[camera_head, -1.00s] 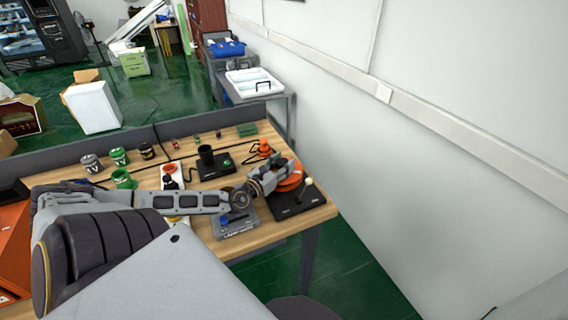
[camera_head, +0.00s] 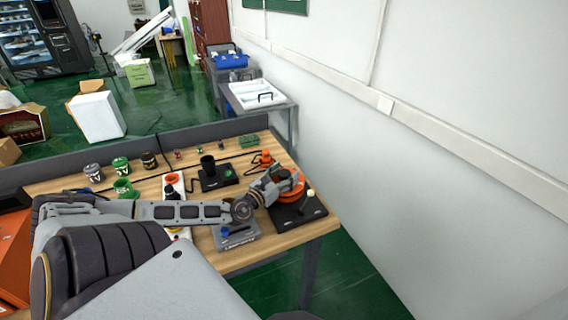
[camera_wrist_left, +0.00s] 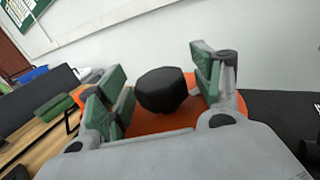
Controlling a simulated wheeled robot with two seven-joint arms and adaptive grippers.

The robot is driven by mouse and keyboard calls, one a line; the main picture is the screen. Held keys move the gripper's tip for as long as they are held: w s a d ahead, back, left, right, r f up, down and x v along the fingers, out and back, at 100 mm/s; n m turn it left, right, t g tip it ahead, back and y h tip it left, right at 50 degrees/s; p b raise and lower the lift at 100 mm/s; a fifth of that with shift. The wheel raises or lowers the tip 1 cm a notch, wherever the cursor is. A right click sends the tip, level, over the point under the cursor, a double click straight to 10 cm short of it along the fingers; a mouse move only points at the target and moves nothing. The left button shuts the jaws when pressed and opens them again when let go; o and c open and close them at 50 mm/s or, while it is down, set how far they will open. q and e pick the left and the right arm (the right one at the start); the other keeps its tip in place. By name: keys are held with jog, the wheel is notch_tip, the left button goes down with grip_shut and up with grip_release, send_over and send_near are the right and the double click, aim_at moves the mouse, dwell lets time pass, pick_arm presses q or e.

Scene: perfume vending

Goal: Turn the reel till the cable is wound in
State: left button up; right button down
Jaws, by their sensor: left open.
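The orange reel (camera_head: 291,191) stands on a black base (camera_head: 297,215) at the right end of the wooden table. A pale knob (camera_head: 311,192) shows at the reel's right side. My left gripper (camera_head: 278,177) is at the reel and hides part of it. In the left wrist view, the open left gripper (camera_wrist_left: 160,88) has its green-padded fingers on either side of a black hub (camera_wrist_left: 163,90), with gaps beside it. The orange disc (camera_wrist_left: 150,122) lies behind the hub. An orange cone-like piece (camera_head: 266,157) with a dark cable stands behind the reel. My right gripper is not in view.
A grey device with a blue part (camera_head: 236,236) sits under my left forearm. A black cup on a dark base (camera_head: 213,172), several mugs and a green box (camera_head: 249,141) stand farther back. A wall runs along the right.

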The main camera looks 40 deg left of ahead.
aim_at(284, 172)
pick_arm(q)
jog(key=shift+r, duration=0.1)
jog(key=shift+r, duration=4.75)
